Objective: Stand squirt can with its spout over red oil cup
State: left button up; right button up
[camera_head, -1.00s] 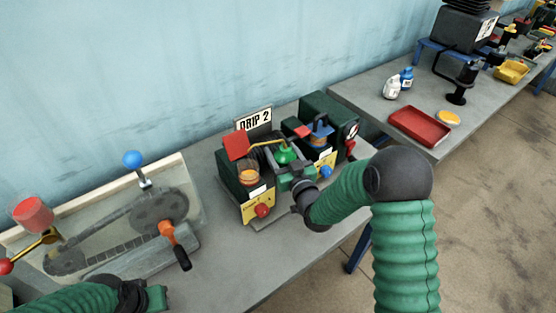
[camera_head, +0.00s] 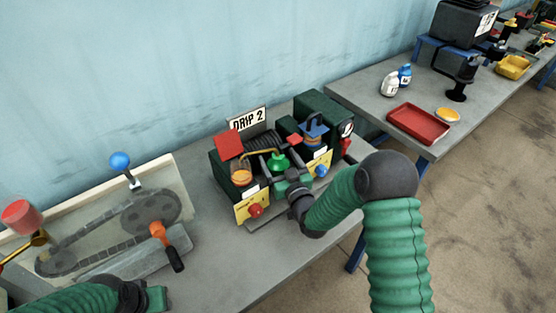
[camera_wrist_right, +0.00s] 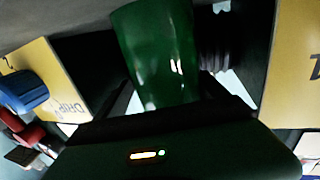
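The green squirt can (camera_head: 279,162) stands about upright between the two drip units, with its brass spout (camera_head: 262,153) reaching left. The spout tip appears above the amber-looking oil cup (camera_head: 241,177) beside the raised red lid (camera_head: 229,145); exact alignment is unclear. My right gripper (camera_head: 290,181) is around the can's body. In the right wrist view the can (camera_wrist_right: 157,55) sits between my fingers, its base hidden. I cannot tell whether it rests on a surface. My left gripper (camera_head: 155,298) is low at the left, away from the can, its fingers unclear.
The right unit has a blue-topped cup (camera_head: 316,130). The DRIP 2 sign (camera_head: 248,120) stands behind. A chain rig (camera_head: 130,225) with an orange handle is at left. A red tray (camera_head: 418,123) lies on the far bench.

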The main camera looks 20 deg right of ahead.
pick_arm(q)
jog(key=shift+a, duration=0.45)
pick_arm(e)
jog(key=shift+a+r, duration=0.15)
jog(key=shift+a, duration=0.4)
pick_arm(q)
jog(key=shift+a, duration=0.2)
pick_arm(e)
jog(key=shift+a+r, duration=0.15)
jog(key=shift+r, duration=0.05)
pick_arm(q)
jog(key=shift+r, duration=0.1)
pick_arm(e)
jog(key=shift+s, duration=0.3)
pick_arm(q)
jog(key=shift+d+f, duration=0.25)
jog(key=shift+d, duration=0.05)
pick_arm(e)
jog(key=s, duration=0.3)
jog(key=s+d, duration=0.1)
jog(key=s, duration=0.7)
jog(key=shift+d, duration=0.35)
pick_arm(q)
jog(key=shift+a, duration=0.2)
pick_arm(e)
jog(key=shift+s+a, duration=0.2)
pick_arm(q)
jog(key=shift+d, duration=0.15)
pick_arm(e)
jog(key=shift+d, duration=0.15)
